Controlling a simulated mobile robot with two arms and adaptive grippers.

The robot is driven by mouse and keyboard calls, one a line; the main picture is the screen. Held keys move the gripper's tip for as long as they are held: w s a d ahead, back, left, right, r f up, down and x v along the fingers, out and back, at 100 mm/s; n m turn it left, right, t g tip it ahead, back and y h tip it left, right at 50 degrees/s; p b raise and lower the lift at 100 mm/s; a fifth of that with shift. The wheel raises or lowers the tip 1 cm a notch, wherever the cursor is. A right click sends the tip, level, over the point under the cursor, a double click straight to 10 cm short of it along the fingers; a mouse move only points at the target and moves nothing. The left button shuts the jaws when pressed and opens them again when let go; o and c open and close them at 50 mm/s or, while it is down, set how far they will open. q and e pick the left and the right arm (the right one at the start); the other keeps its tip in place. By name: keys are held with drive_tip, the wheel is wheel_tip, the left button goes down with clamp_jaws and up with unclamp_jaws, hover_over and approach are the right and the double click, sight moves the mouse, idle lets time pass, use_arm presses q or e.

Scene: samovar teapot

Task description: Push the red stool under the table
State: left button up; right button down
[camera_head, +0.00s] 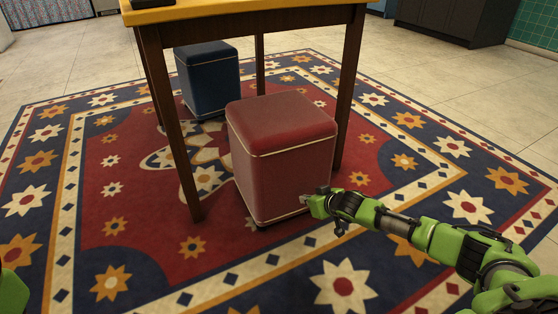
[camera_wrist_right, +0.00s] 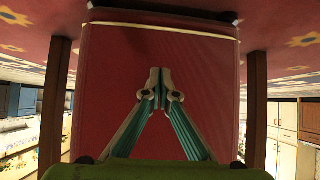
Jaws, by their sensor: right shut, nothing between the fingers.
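The red stool (camera_head: 284,165), a padded cube with a pale seam band, stands upright on the rug. Its back part is under the edge of the wooden table (camera_head: 235,12), between the two near legs; its front part sticks out towards me. My right gripper (camera_head: 305,200) is at the low right part of the stool's near face. In the wrist view, the fingers (camera_wrist_right: 160,88) are shut and empty before the red face (camera_wrist_right: 108,75); whether they touch it I cannot tell. A green part of my left arm shows at the lower left, its gripper out of frame.
A blue stool (camera_head: 208,78) stands under the table, behind and left of the red one. Dark table legs (camera_head: 349,90) flank the red stool; the left leg (camera_head: 172,125) is nearer me. A patterned rug (camera_head: 70,190) covers the floor, with open tiles (camera_head: 450,80) at right.

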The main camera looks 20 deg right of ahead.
sight(299, 188)
drive_tip(key=shift+w, duration=0.1)
idle(0.4)
drive_tip(key=shift+w+a+b, duration=0.1)
drive_tip(key=shift+w+b, duration=0.2)
drive_tip(key=shift+w, duration=0.65)
drive_tip(key=shift+w+a+r+b, duration=0.15)
drive_tip(key=shift+w+b, duration=0.85)
drive_tip(key=shift+w, duration=1)
drive_tip(key=shift+w+a+b, duration=0.15)
drive_tip(key=shift+w+b, duration=1.35)
drive_tip(key=shift+b, duration=0.05)
drive_tip(key=shift+w+a+b, duration=0.15)
drive_tip(key=shift+w+b, duration=1.3)
drive_tip(key=shift+b, duration=0.05)
